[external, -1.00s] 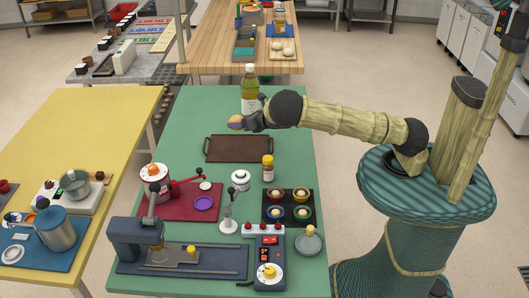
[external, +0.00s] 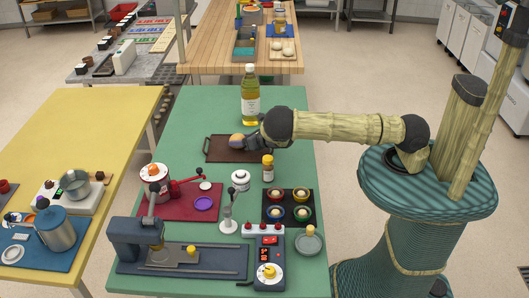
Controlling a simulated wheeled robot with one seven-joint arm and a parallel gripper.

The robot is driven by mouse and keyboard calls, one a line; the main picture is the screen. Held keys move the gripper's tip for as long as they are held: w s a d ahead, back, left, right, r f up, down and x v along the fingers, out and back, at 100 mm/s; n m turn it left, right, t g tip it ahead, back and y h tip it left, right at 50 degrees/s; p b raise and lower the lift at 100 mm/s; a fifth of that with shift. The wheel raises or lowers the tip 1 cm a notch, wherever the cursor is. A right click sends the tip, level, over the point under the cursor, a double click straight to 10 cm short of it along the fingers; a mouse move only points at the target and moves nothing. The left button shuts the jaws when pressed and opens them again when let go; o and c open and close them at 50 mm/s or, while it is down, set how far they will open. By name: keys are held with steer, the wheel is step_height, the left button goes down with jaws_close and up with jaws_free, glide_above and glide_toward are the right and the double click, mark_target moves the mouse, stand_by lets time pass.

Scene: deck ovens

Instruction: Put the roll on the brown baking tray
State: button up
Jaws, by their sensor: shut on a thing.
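The roll (external: 236,140) is a small tan-orange round thing at the tip of my gripper (external: 243,142). My gripper is shut on it. The brown baking tray (external: 222,155) is a dark flat rectangle with handles, lying on the green table. The roll and my gripper are over the middle of the tray in the picture. I cannot tell whether the roll touches the tray surface. My gripper and wrist hide the tray's right back part.
A tall oil bottle (external: 250,97) stands behind the tray, close to my wrist. The green table (external: 190,115) is bare at the back left.

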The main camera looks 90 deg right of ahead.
steer(key=shift+f, duration=0.6)
steer(key=shift+f, duration=0.1)
steer(key=shift+f, duration=0.15)
steer(key=o, duration=0.9)
steer(key=shift+o, duration=0.2)
steer(key=shift+r, duration=0.3)
steer(key=shift+s+a, duration=0.1)
steer(key=shift+s, duration=0.15)
steer(key=b+v, duration=0.2)
steer(key=v, duration=0.9)
steer(key=shift+s+a+r, duration=0.1)
steer(key=shift+s+r, duration=0.1)
